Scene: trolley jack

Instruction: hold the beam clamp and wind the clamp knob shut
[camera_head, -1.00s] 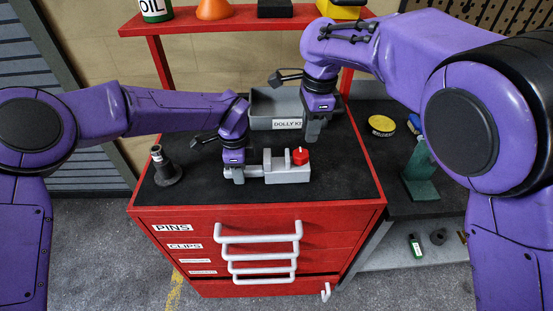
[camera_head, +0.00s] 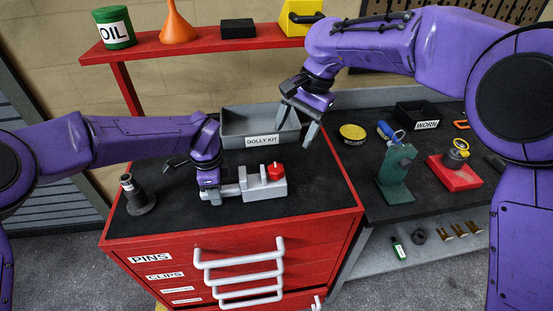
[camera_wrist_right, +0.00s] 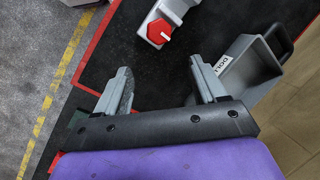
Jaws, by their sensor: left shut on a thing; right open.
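The beam clamp (camera_head: 258,188) is a light grey block with upright jaws, lying on the black top of the red cabinet. Its red clamp knob (camera_head: 275,171) is at the right end; in the right wrist view the knob (camera_wrist_right: 159,31) shows a pale pointer mark. My left gripper (camera_head: 222,190) is shut on the clamp's left end. My right gripper (camera_head: 297,124) is open and empty, above and to the right of the knob, near the grey bin. In the right wrist view its fingers (camera_wrist_right: 160,88) are apart, with the knob beyond them.
A grey bin (camera_head: 232,126) labelled DOLLY KIT stands behind the clamp. A dark flared post (camera_head: 138,196) stands at left. A red shelf (camera_head: 200,45) runs behind. On the right bench are a green stand (camera_head: 397,178) and a red block (camera_head: 455,174).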

